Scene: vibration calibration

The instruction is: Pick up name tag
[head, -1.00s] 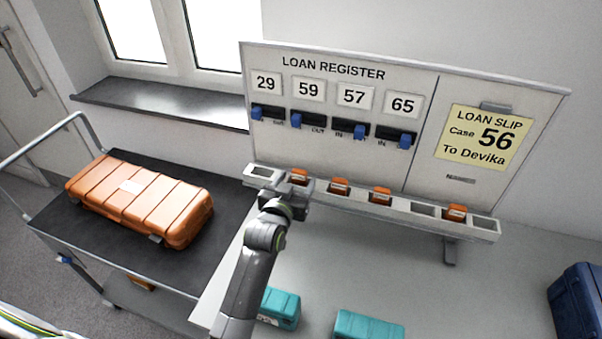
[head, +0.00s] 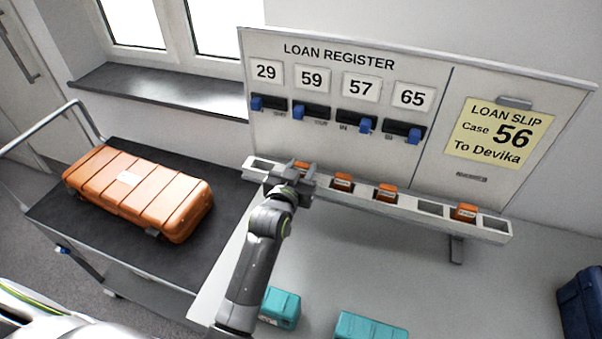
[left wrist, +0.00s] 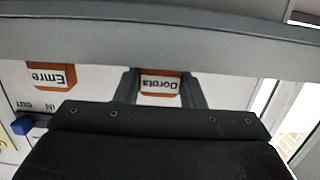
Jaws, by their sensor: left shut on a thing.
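The orange name tag reading "Dorota" (left wrist: 160,86) is between the two fingers of my left gripper (left wrist: 158,90), which is shut on it. In the head view my left gripper (head: 297,176) is at the left part of the white slotted rail (head: 478,233) under the board, and only the top of that tag (head: 302,165) shows past it. The tag appears to be still in or just over its slot; the gripper hides which. Other orange tags stand in the rail (head: 343,181), (head: 386,193), (head: 466,212). The wrist view shows one reading "Emre" (left wrist: 52,76).
The loan register board (head: 340,100) stands behind the rail, with numbers, blue sliders and a yellow slip (head: 499,134) reading case 56, Devika. An orange case (head: 138,194) lies on the trolley at left. Teal cases (head: 281,308), (head: 370,327) and a blue case (head: 582,300) are on the table.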

